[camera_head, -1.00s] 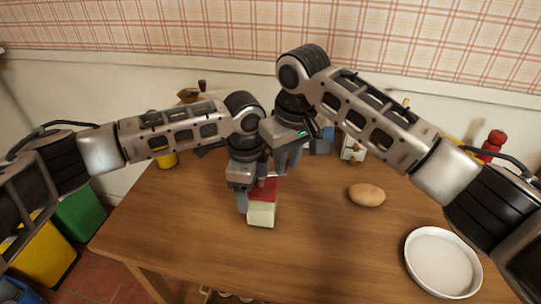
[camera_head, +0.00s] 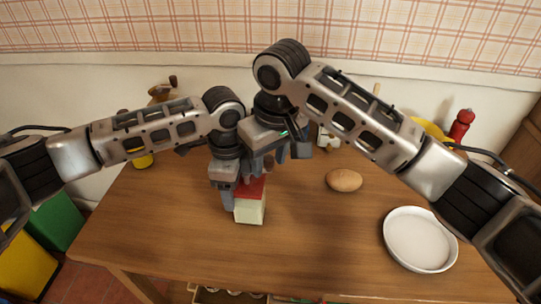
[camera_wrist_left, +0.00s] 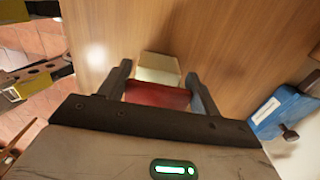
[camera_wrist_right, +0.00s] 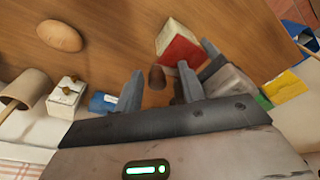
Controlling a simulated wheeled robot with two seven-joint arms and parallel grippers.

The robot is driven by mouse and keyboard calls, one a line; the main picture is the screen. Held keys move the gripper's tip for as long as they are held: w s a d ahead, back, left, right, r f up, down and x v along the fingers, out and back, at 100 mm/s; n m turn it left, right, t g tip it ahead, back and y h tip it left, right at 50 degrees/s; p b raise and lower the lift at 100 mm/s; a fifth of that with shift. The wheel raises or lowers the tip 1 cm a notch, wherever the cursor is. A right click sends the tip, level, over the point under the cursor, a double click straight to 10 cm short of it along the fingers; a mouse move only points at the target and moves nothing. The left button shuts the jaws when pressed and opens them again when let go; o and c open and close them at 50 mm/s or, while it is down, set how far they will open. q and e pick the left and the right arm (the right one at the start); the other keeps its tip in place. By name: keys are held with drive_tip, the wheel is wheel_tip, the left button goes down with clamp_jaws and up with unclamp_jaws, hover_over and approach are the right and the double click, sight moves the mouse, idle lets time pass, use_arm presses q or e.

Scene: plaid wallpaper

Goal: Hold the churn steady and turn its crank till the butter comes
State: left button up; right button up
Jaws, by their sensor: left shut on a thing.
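The churn (camera_head: 250,212) is a small cream box with a red top, upright on the wooden table (camera_head: 310,240). My left gripper (camera_head: 239,192) reaches down over it. In the left wrist view its fingers stand on both sides of the red top (camera_wrist_left: 158,95), shut on the churn. My right gripper (camera_head: 279,153) is just behind and right of the churn. In the right wrist view its fingers are apart, with a brown crank knob (camera_wrist_right: 157,77) between them and gaps visible beside it. The crank's arm is mostly hidden.
A brown egg-shaped thing (camera_head: 344,180) and a white plate (camera_head: 420,240) are on the table at right. A red mill (camera_head: 461,124) stands at the back right. A white box with knobs (camera_wrist_right: 67,95) and a blue item (camera_wrist_right: 103,102) are behind. The front table is clear.

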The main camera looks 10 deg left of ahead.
drive_tip(key=shift+s+a, duration=0.15)
drive_tip(key=shift+a, duration=0.05)
wheel_tip(320, 180, up, 12)
drive_tip(key=s+d, duration=0.1)
drive_tip(key=shift+d, duration=0.3)
drive_tip(key=shift+f, duration=0.1)
drive_tip(key=shift+c, duration=0.4)
drive_tip(key=shift+d, duration=0.1)
drive_tip(key=c, duration=0.3)
drive_tip(key=shift+t+y, duration=0.5)
drive_tip(key=shift+y, duration=0.1)
drive_tip(key=x, duration=0.8)
drive_tip(key=d+x, duration=0.1)
drive_tip(key=x, duration=0.3)
drive_tip(key=shift+s+d+f, duration=0.1)
drive_tip(key=shift+c, duration=0.2)
